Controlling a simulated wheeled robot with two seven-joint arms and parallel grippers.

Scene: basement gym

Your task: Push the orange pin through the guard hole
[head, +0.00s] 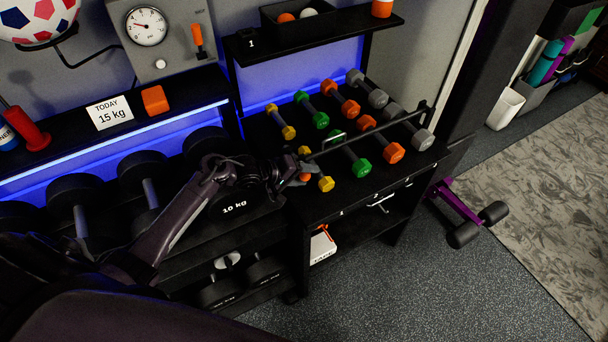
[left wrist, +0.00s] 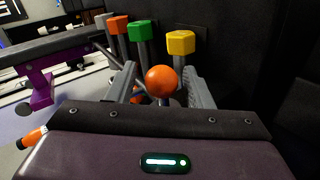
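The orange pin's round head (left wrist: 161,81) shows in the left wrist view between the two fingers of my left gripper (left wrist: 160,78). Gaps show on both sides of it, so the fingers look open around it, not closed on it. In the head view my left gripper (head: 296,177) is at the left front end of the dumbbell rack, with the orange head (head: 305,177) at its tips. The black guard bar (head: 375,129) slants across the dumbbells from near the gripper to the right. The guard hole and the pin's shaft are not clearly visible. My right gripper is not in view.
Yellow, green, orange and grey dumbbells fill the rack (head: 390,187) just beyond the gripper. Large black dumbbells (head: 143,172) stand to the left. A 15 kg sign (head: 110,112) and an orange block (head: 155,100) sit on the shelf. Floor (head: 440,270) is clear at front right.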

